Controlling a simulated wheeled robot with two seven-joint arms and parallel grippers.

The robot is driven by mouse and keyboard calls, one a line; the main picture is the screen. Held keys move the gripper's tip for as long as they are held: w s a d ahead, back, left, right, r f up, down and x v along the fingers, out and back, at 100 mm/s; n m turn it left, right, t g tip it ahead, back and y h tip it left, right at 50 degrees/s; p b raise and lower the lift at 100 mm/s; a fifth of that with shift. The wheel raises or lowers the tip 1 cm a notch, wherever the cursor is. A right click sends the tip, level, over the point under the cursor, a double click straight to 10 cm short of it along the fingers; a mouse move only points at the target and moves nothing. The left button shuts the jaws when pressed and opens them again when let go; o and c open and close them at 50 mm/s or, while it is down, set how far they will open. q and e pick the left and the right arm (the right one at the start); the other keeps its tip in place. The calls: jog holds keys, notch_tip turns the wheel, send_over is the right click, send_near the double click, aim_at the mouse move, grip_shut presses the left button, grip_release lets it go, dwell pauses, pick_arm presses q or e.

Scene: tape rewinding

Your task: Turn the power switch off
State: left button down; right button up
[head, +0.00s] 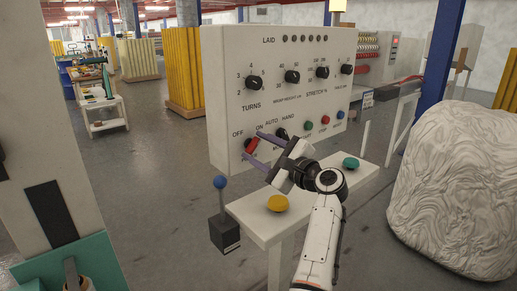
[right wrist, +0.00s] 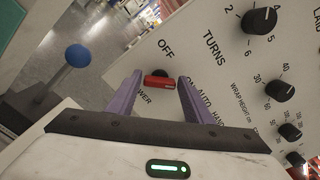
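The power switch (head: 252,145) is a red handle on a dark knob, low on the left of the pale control panel (head: 225,75). In the head view its handle slants up and right toward the ON label. It also shows in the right wrist view (right wrist: 158,82), below the OFF label. My right gripper (head: 251,148) is open at the panel, with one purple finger on each side of the red handle. In the right wrist view gaps show between the fingers (right wrist: 160,88) and the handle. My left gripper is not in view.
Black knobs (head: 292,77) and small coloured buttons (head: 323,125) are on the same panel. A yellow button (head: 278,203) and a teal button (head: 351,163) sit on the ledge below. A blue-knobbed lever (head: 220,182) stands left. A white wrapped bulk (head: 455,190) is at right.

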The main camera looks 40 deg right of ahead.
jog(key=c, duration=0.6)
jog(key=shift+c, duration=0.2)
jog(key=shift+f+n, duration=0.1)
jog(key=shift+n, duration=0.2)
jog(key=n, duration=0.3)
jog(key=shift+f+n, duration=0.15)
jog(key=shift+n, duration=0.15)
jog(key=n, duration=0.2)
jog(key=shift+n+b, duration=0.3)
jog(key=shift+b, duration=0.05)
jog(key=n, duration=0.3)
jog(key=shift+f+n+b, duration=0.15)
jog(key=shift+n+b, duration=0.15)
jog(key=shift+n, duration=0.1)
jog(key=n, duration=0.3)
jog(key=shift+n+b, duration=0.45)
jog(key=shift+n, duration=1.65)
